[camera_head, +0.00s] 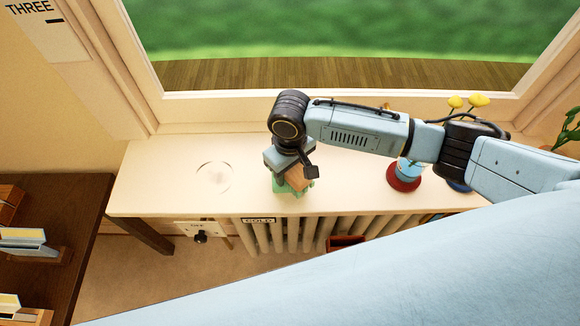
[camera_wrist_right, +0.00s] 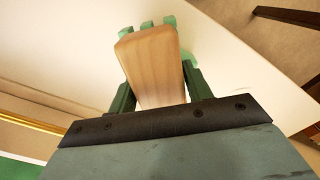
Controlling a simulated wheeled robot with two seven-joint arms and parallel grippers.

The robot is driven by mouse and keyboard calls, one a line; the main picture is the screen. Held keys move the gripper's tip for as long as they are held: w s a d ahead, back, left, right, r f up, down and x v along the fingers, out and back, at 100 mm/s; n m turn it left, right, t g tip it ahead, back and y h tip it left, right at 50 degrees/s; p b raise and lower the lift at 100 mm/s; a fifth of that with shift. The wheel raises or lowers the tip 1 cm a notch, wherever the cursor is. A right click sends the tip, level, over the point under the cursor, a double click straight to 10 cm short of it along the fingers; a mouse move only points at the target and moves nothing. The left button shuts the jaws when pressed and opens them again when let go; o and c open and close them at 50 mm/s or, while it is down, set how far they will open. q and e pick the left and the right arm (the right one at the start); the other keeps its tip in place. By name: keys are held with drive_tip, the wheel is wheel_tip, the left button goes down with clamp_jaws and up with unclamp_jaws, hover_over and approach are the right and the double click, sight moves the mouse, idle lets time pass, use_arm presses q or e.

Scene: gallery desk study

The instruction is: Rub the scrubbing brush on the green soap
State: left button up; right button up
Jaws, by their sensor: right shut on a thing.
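My right gripper (camera_head: 292,178) is low over the pale window sill and shut on the scrubbing brush. The brush shows as an orange-brown wooden block (camera_head: 296,178) between the fingers. In the right wrist view, its wooden back (camera_wrist_right: 153,65) fills the space between the two dark green fingers, with light green tufts past its far end. Light green also shows under and beside the brush, apparently the green soap (camera_wrist_right: 190,59). The brush covers most of it, and I cannot tell whether they touch. My left gripper is not in view.
The window sill (camera_head: 155,185) is mostly clear to the left, with a faint ring (camera_head: 214,177) on it. A red-based object (camera_head: 403,180) and yellow flowers (camera_head: 468,102) are to the right. A radiator (camera_head: 290,235) is below the front edge. A dark desk (camera_head: 75,215) with books is at left.

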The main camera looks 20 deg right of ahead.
drive_tip(key=shift+r+p, duration=1.3)
drive_tip(key=shift+p, duration=0.1)
wheel_tip(320, 180, up, 2)
drive_tip(key=shift+p, duration=0.8)
drive_tip(key=shift+r, duration=1.15)
